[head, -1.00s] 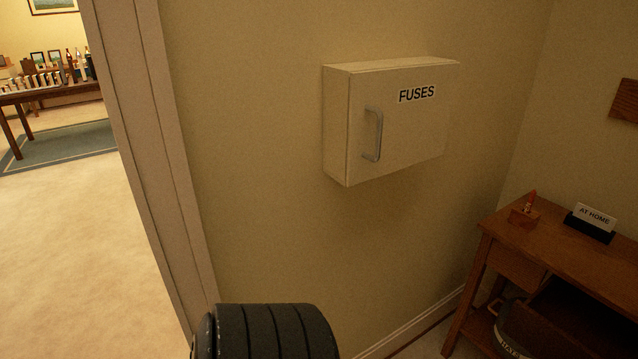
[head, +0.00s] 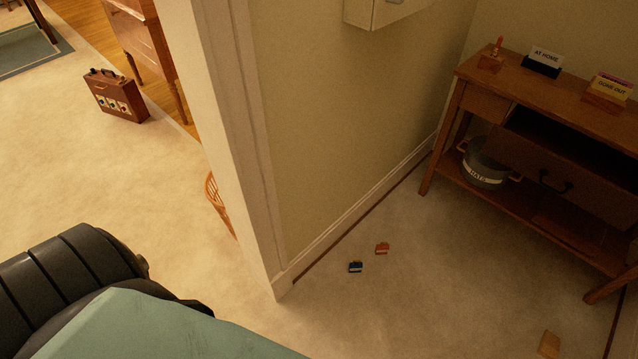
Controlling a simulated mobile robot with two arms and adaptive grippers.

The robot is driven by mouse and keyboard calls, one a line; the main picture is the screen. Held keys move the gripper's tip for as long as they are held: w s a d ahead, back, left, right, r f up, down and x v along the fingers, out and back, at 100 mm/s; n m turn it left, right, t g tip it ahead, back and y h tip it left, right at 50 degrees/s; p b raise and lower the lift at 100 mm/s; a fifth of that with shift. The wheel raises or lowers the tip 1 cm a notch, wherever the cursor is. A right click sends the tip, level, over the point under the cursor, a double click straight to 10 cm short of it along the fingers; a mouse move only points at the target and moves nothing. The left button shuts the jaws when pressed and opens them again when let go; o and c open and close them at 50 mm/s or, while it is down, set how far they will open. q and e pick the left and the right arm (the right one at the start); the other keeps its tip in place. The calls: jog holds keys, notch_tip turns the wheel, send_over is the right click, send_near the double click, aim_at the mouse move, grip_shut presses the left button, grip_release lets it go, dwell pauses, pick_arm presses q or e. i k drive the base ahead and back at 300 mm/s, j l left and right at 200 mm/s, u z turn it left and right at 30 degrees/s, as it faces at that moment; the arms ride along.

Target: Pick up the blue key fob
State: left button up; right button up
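A small dark blue fob (head: 355,267) with a pale patch lies on the carpet near the foot of the wall, just right of the door frame's corner. A small orange-red fob (head: 382,248) lies close behind it to the right, apart from it. Neither gripper shows in the head view. Dark ribbed and green parts of my own body fill the lower left, well to the left of the blue fob.
A wooden side table (head: 440,130) with an open drawer stands at the right, with a grey bucket (head: 485,165) on its lower shelf. The door frame (head: 235,150) juts out at the middle. A tan block (head: 548,343) lies on the floor. Carpet around the fobs is clear.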

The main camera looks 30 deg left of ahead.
aim_at(355, 266)
jog(key=u, duration=1.15)
jog(key=i+l+u, duration=0.3)
jog(key=l, duration=0.25)
jog(key=l+u, duration=0.3)
jog(key=l, duration=0.25)
jog(key=i+l+u, duration=0.1)
jog(key=l+u, duration=0.2)
jog(key=l, duration=0.35)
